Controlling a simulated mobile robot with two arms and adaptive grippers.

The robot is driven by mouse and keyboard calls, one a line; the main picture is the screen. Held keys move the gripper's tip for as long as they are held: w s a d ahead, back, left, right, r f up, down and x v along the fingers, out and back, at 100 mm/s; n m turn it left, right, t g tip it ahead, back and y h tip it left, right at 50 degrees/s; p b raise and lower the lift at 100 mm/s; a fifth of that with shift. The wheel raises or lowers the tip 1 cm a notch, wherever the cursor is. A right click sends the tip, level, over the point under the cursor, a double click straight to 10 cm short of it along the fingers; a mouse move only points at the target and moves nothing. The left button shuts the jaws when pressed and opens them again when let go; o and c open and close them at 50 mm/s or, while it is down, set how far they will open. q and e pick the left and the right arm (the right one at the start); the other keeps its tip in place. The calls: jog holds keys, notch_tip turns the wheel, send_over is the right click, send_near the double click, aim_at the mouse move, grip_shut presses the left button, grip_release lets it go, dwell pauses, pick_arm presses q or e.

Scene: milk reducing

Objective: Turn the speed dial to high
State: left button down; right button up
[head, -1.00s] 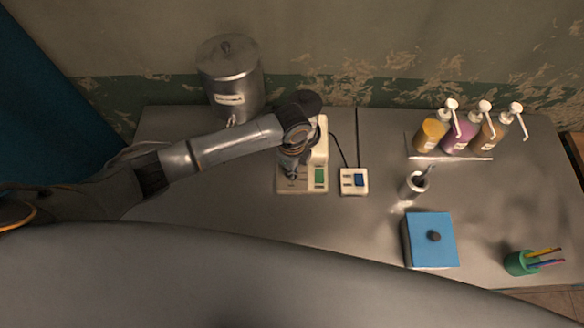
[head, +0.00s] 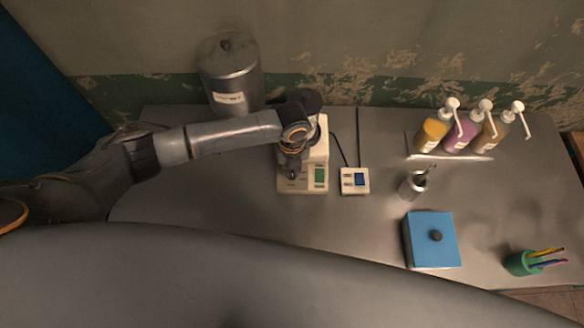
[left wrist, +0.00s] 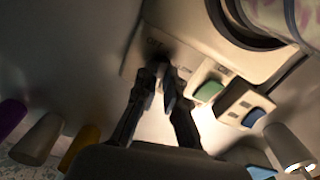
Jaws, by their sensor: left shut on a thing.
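My left gripper (head: 291,173) is over the left part of that panel. In the left wrist view its fingertips (left wrist: 163,90) are closed in on the dark dial at the panel, which they mostly hide. The dial's pointing direction cannot be made out. My right gripper is not in view.
A metal canister (head: 232,80) stands behind left. Pump bottles (head: 461,135), a small metal cup (head: 411,186), a blue box (head: 428,252) and a green pen cup (head: 519,263) are to the right.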

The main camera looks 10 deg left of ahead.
aim_at(292, 172)
pick_arm(q)
jog(key=shift+w+r+m, duration=0.1)
jog(key=shift+m, duration=0.9)
jog(key=c, duration=1.4)
grip_release()
notch_tip(292, 172, up, 12)
